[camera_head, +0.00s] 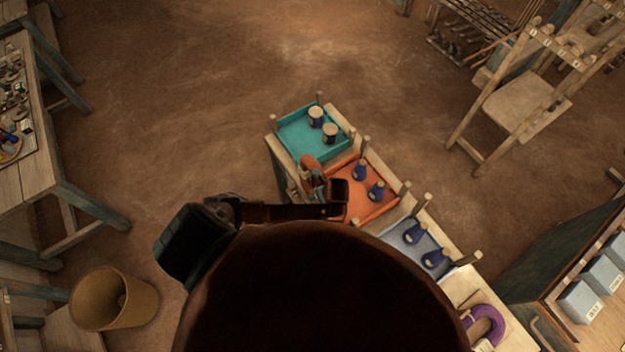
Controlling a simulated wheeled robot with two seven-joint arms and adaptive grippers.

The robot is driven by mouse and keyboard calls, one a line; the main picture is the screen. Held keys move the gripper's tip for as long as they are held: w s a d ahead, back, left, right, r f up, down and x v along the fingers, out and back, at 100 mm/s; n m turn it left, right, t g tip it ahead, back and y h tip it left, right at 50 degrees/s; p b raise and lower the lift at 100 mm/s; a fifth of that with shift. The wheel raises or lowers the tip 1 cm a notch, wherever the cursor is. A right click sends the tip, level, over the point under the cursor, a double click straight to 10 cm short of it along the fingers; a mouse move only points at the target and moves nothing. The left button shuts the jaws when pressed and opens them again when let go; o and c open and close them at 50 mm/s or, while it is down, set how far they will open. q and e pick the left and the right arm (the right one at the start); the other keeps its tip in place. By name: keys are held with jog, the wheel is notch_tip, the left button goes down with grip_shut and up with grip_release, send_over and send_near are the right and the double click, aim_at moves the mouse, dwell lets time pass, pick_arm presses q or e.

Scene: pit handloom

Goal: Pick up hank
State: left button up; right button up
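A purple looped hank (487,325) lies on the pale surface at the near right end of the row of trays, partly cut off by my dark body. A reddish-orange curved piece (311,162), perhaps another hank, shows at the left edge of the orange tray. My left gripper (325,192) is right by it, at the end of a dark arm reaching in from the left. Its fingers are small and dark, and I cannot tell whether they are open or shut on the piece. My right gripper is not in view.
A teal tray (290,133) with two spools, an orange tray (376,205) and a blue-grey tray (397,236), each with two blue-based pieces, have upright corner pegs. A basket (112,300) stands lower left.

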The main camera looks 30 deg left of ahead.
pick_arm(q)
jog(key=shift+w+a+f, duration=0.1)
jog(key=shift+a+f, duration=0.15)
jog(key=shift+f, duration=0.35)
jog(key=shift+c, duration=0.3)
jog(key=c, duration=1.3)
jog(key=shift+c, duration=0.6)
jog(key=shift+r, duration=0.15)
